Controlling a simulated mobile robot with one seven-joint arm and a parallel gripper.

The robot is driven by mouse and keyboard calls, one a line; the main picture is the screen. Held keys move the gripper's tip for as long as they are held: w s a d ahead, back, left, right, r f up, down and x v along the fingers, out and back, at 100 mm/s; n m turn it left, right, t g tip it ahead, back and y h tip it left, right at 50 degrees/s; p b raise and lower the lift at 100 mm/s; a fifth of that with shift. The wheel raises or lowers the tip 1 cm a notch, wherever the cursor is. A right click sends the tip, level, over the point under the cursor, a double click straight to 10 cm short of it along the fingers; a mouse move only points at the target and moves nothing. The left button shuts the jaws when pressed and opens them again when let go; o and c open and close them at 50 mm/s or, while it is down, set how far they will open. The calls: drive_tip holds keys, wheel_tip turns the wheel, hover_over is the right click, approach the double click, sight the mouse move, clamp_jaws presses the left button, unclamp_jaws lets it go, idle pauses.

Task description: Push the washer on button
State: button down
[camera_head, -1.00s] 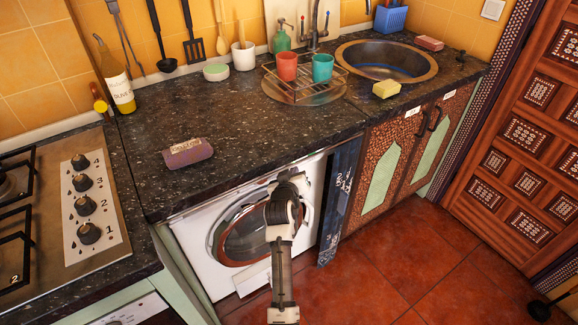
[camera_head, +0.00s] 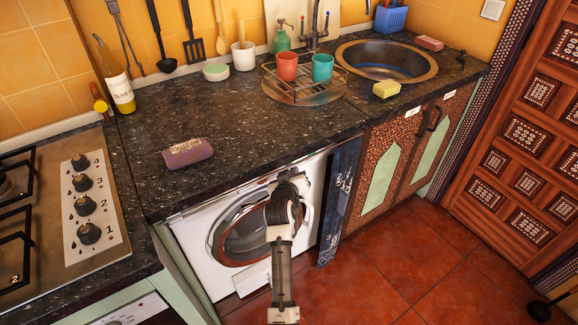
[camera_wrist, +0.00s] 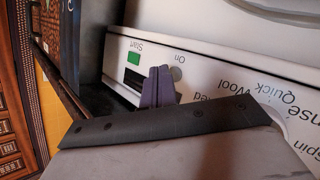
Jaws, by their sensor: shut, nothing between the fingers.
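The white washer (camera_head: 195,262) with its round door stands under the dark counter in the head view. My arm reaches in front of it, and my fingers are hidden there. In the wrist view the washer's control panel (camera_wrist: 215,85) appears upside down. The grey round On button (camera_wrist: 177,74) sits just right of the purple-grey tips of my gripper (camera_wrist: 160,72), which is shut and empty. The tips overlap the button's edge in the picture; I cannot tell whether they touch it. A green Start button (camera_wrist: 134,58) lies to the left, with a dark display (camera_wrist: 133,80) near it.
The counter (camera_head: 220,125) overhangs the washer and holds a purple sponge (camera_head: 188,152), a cup rack (camera_head: 300,92) and a sink (camera_head: 387,62). A dark patterned panel (camera_head: 338,205) stands open right of the washer.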

drive_tip(key=shift+w+a, duration=0.1)
idle(0.4)
drive_tip(key=shift+w+a, duration=0.2)
drive_tip(key=shift+w, duration=0.1)
drive_tip(key=shift+w+a, duration=0.1)
idle(0.5)
drive_tip(key=shift+s+d, duration=0.4)
drive_tip(key=shift+s, duration=0.1)
drive_tip(key=s+d+p, duration=0.3)
drive_tip(key=s, duration=0.2)
drive_tip(key=shift+d, duration=0.25)
idle(0.4)
